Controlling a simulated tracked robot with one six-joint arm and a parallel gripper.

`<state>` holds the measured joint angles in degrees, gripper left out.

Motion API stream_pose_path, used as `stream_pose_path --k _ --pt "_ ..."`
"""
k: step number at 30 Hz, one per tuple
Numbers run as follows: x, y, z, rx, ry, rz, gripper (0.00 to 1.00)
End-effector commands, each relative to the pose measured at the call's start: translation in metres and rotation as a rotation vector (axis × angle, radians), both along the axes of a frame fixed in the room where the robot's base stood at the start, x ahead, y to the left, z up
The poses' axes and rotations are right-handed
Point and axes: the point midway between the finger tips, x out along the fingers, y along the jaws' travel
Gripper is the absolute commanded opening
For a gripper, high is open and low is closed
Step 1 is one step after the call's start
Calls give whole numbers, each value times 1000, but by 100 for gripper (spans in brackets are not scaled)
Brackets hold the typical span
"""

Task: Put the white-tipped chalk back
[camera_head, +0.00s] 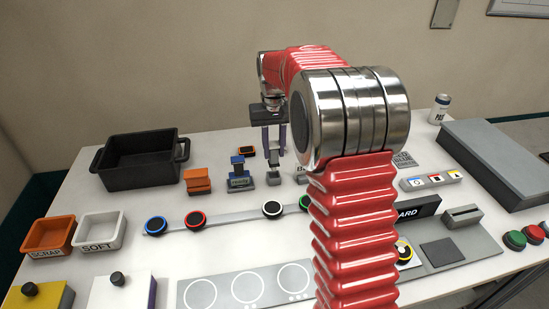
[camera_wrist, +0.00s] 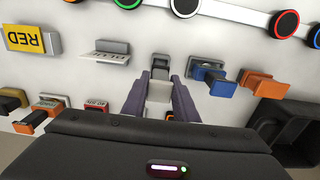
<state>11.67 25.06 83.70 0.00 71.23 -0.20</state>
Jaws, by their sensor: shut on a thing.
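My gripper (camera_head: 273,152) points down over the back middle of the table, its two purple fingers either side of a pale grey-white piece. In the wrist view my gripper (camera_wrist: 160,95) is shut on this pale piece (camera_wrist: 160,91), which I take for the white-tipped chalk (camera_head: 274,159). Its tip cannot be made out clearly. A small dark grey block (camera_head: 273,178) stands on the table just below the fingers; it also shows beyond the fingertips in the wrist view (camera_wrist: 160,68). I cannot tell whether the held piece touches it.
A blue block (camera_head: 240,179) and an orange block (camera_head: 197,180) stand close by on the left. A black crate (camera_head: 140,160) is further left. A grey rail with coloured round pads (camera_head: 235,212) runs in front. My red arm hides part of the table's right.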

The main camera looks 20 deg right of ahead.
Motion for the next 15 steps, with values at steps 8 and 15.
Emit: stream_pose_path --k 8,15 --pt "0 1 -28 0 2 1 8" --pt "0 1 -37 0 -1 1 8"
